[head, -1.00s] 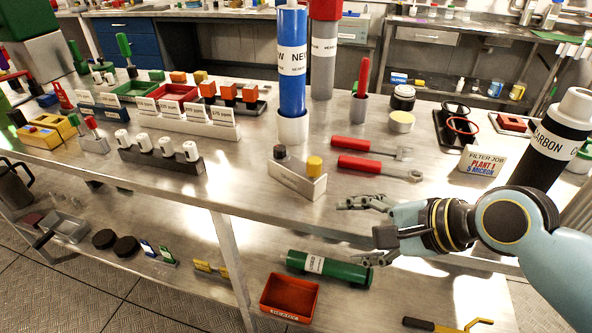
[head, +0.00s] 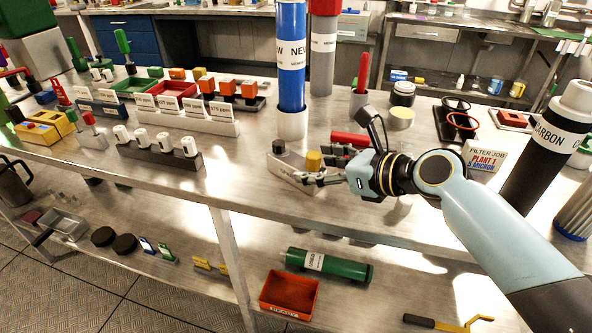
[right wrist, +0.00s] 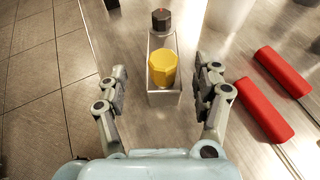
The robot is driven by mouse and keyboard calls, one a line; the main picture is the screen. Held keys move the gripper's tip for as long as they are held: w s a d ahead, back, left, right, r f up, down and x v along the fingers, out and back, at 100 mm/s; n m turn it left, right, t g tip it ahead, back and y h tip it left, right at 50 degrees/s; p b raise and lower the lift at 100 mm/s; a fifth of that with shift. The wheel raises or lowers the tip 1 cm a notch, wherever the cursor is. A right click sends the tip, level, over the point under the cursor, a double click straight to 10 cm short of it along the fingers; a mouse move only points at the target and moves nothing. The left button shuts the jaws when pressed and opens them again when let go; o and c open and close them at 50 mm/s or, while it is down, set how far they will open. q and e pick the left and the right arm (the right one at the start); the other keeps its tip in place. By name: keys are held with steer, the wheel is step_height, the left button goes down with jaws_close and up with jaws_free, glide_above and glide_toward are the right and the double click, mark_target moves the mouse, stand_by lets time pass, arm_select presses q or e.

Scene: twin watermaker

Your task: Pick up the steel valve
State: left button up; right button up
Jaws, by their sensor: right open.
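A small light-coloured holder (head: 290,174) stands near the front edge of the bench. It carries a dark grey knob (head: 279,146) at its far end and a yellow knob (head: 314,160) at its near end. I cannot tell for sure which is the steel valve. In the right wrist view the yellow knob (right wrist: 162,67) lies between my open fingers, and the dark knob (right wrist: 161,18) with a red mark stands beyond it. My right gripper (head: 322,166) is open and empty, around the yellow end without visible contact. My left gripper is not in view.
Red-handled tools (right wrist: 268,108) lie just right of the gripper. A blue cylinder (head: 291,60) stands in a white cup behind the holder. A rack of white caps (head: 160,152) is to the left. The bench's front edge is close.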

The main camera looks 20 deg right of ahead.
mark_target(295, 165)
steer(key=x, duration=0.4)
steer(key=shift+d+f, duration=0.1)
steer(key=shift+d, duration=0.1)
jaws_close()
